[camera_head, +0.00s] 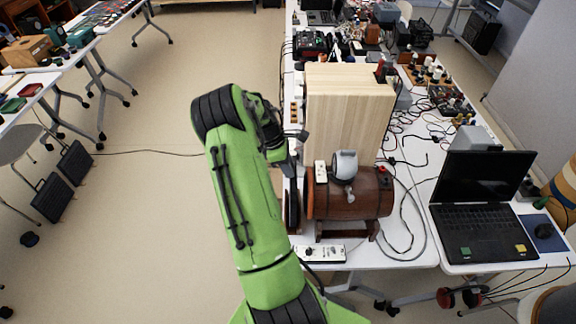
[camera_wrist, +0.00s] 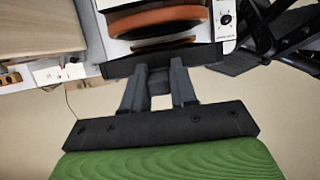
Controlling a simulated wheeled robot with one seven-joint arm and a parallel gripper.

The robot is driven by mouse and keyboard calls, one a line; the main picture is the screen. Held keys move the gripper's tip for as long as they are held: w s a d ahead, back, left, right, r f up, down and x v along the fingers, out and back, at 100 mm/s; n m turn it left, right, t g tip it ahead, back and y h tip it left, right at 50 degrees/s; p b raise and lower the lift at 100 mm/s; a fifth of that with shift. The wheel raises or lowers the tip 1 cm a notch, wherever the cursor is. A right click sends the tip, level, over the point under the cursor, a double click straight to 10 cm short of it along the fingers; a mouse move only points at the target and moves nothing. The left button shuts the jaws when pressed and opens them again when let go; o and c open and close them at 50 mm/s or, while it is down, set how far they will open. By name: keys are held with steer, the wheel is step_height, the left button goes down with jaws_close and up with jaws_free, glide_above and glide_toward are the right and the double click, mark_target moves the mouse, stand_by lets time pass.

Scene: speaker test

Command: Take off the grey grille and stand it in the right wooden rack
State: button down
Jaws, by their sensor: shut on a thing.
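My gripper (camera_wrist: 160,74) is shut on the edge of a dark grey, flat piece, the grille (camera_wrist: 205,55), seen nearly edge-on in the wrist view. Just beyond it is the brown round end of the wooden barrel speaker (camera_wrist: 165,22). I cannot tell whether grille and barrel still touch. In the head view my gripper (camera_head: 289,170) is at the left end of the barrel (camera_head: 352,200), which lies on its side on a wooden stand. My arm hides part of this end. I cannot surely pick out the right wooden rack.
A tall pale wooden box (camera_head: 347,105) stands behind the barrel. A white control strip (camera_head: 320,253) lies at the table's front edge. A laptop (camera_head: 480,200) and cables are to the right. The floor (camera_head: 165,220) left of my arm is open. Wooden boxes (camera_head: 25,50) stand on the left table.

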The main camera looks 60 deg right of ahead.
steer(key=shift+f+b, duration=1.05)
steer(key=shift+f, duration=0.55)
stand_by(1.4)
steer(key=c, duration=0.8)
jaws_free()
steer(key=p+v, duration=0.1)
steer(key=v, duration=1.4)
steer(key=shift+a+r, duration=0.15)
steer(key=shift+r, duration=0.2)
steer(key=shift+w, duration=0.1)
